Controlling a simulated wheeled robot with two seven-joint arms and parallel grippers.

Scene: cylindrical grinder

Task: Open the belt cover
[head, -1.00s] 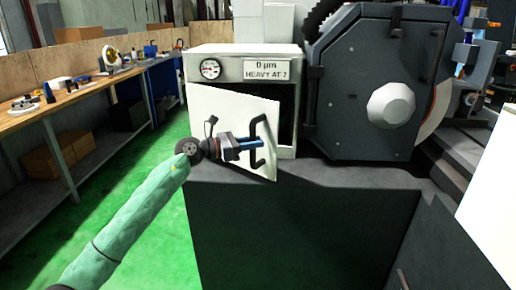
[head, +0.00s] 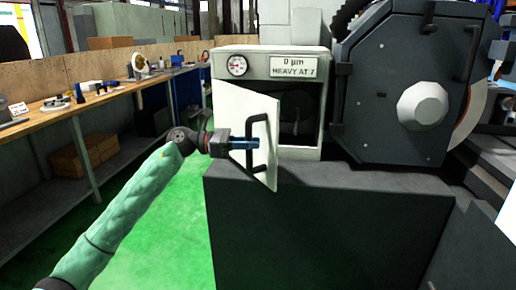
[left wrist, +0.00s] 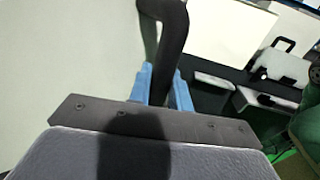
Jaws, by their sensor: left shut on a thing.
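The belt cover (head: 262,112) is a white door panel, hinged at its left on a white cabinet (head: 270,58). It stands swung well out from the front in the head view. A dark interior shows through the opening (head: 299,115). The cover's black handle (head: 251,157) is on its outer face. My left gripper (head: 254,143) is shut on the handle. In the left wrist view its blue fingers (left wrist: 165,88) lie on both sides of the black handle (left wrist: 168,35). My right gripper is not in view.
A dark grey machine base (head: 320,225) lies below the cabinet. A large dark wheel guard (head: 395,100) with a pale hub stands to the right. A wooden workbench (head: 95,105) with tools runs along the left. Green floor (head: 170,220) is free between bench and base.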

